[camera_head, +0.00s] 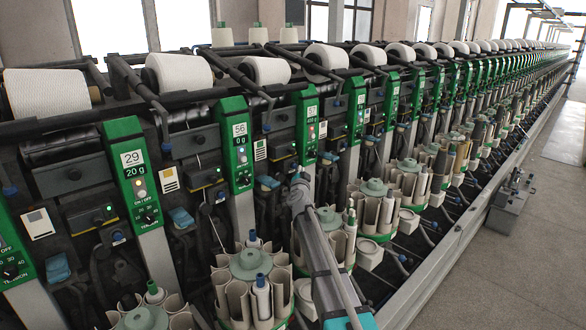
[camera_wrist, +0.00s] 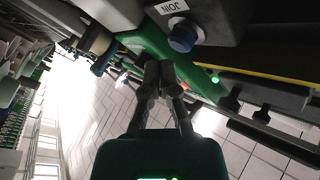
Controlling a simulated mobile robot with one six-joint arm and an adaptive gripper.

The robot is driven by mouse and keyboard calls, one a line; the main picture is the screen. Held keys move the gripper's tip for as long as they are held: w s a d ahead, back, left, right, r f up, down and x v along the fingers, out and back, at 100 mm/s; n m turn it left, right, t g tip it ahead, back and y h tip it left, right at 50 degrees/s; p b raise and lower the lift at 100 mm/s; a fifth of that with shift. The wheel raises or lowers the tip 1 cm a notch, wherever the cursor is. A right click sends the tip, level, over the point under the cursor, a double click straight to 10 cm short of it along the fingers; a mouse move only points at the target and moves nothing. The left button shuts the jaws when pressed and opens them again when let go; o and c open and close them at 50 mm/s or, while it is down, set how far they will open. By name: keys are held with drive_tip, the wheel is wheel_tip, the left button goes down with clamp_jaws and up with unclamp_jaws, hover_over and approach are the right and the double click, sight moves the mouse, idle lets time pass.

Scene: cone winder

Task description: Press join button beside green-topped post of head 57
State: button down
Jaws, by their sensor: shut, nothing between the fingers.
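The green-topped post of head 57 (camera_head: 307,130) stands near the middle of the head view; its small number appears to read 57. My gripper (camera_head: 301,180) is in front of the machine, just below that green top. In the wrist view my gripper (camera_wrist: 159,75) is shut and empty, its fingertips close together. A blue round button (camera_wrist: 184,36) sits under a dark housing with a white JOIN label (camera_wrist: 172,7). It lies above and right of the fingertips in the picture, apart from them. A green post top (camera_wrist: 150,42) runs behind the fingertips. I cannot make out this button in the head view.
The post of head 56 (camera_head: 235,145) and the post marked 29 (camera_head: 133,170) stand to the left. Bobbin magazines (camera_head: 250,265) crowd the space below. White yarn cones (camera_head: 180,72) line the top. Floor (camera_head: 520,230) is free to the right, beside a grey box (camera_head: 509,210).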

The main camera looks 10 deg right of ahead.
drive_tip(key=shift+w+a, duration=0.1)
drive_tip(key=shift+w, duration=0.1)
idle(0.7)
drive_tip(key=shift+w+a, duration=0.15)
drive_tip(key=shift+w, duration=0.05)
drive_tip(key=shift+w+a, duration=0.3)
drive_tip(key=shift+w, duration=0.1)
idle(1.2)
drive_tip(key=shift+s+d, duration=0.1)
drive_tip(key=shift+s, duration=0.05)
idle(0.3)
drive_tip(key=shift+s+d, duration=0.45)
drive_tip(key=shift+s, duration=0.15)
drive_tip(key=shift+s+d, duration=0.75)
drive_tip(key=shift+s, duration=0.25)
drive_tip(key=shift+s+d, duration=0.7)
drive_tip(key=shift+s, duration=0.3)
